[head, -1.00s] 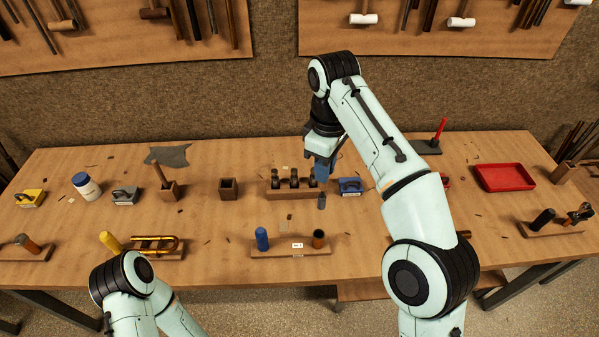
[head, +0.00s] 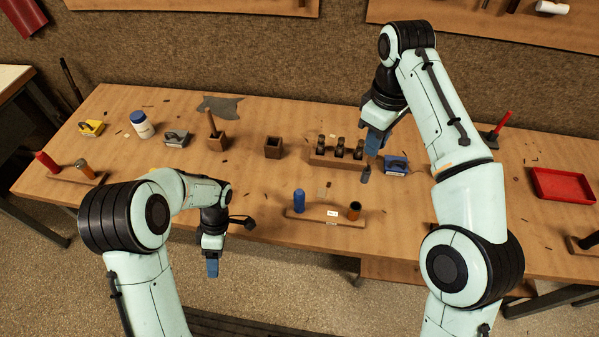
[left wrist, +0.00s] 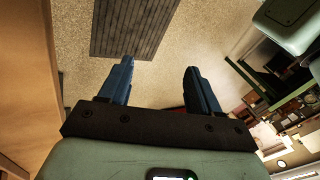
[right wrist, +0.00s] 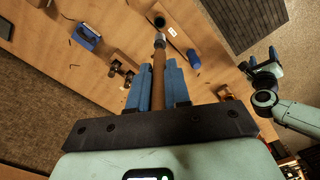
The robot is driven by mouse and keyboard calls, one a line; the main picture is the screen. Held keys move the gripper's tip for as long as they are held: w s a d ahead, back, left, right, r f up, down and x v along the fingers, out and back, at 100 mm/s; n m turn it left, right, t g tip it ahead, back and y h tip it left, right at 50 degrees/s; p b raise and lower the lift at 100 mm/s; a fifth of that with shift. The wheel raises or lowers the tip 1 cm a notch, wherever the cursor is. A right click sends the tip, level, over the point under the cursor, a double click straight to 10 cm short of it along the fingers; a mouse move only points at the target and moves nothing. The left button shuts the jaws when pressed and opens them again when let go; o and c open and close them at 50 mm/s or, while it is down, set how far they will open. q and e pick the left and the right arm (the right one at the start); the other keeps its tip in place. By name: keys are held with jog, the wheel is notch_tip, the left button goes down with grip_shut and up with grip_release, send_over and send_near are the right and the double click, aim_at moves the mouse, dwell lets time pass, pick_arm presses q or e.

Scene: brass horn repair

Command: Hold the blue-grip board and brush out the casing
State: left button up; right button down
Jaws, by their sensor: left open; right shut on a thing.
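The board (head: 323,217) with an upright blue grip (head: 299,201) and a brown, dark-mouthed casing (head: 354,211) lies near the table's front edge; a small white label is between them. In the right wrist view the blue grip (right wrist: 193,59) and casing (right wrist: 159,20) also show. My right gripper (head: 374,145) is shut on a brush with a brown handle (right wrist: 158,75). Its grey-dark head (head: 366,175) hangs down above the table, behind the casing and apart from it. My left gripper (head: 211,268) is open and empty, pointing down over the floor in front of the table.
A rack of dark pieces (head: 337,158) and a blue-based block (head: 396,166) stand close to the right gripper. A red tray (head: 563,185) is at right. Another board with a red grip (head: 47,161) is at left. A wooden cup (head: 273,147) stands mid-table.

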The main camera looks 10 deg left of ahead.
pick_arm(q)
jog(key=w+d+r+n+t, duration=0.25)
jog(key=w+d+r, duration=0.55)
jog(key=w, duration=0.4)
jog(key=t, duration=0.3)
send_near(300, 199)
jog(key=shift+w+a+f+h, duration=0.3)
jog(key=shift+w+a+f, duration=0.35)
jog(key=shift+a, duration=0.2)
jog(key=shift+d+r, duration=0.15)
jog(key=shift+d, duration=0.15)
notch_tip(300, 199, down, 12)
jog(key=shift+w+r, duration=0.1)
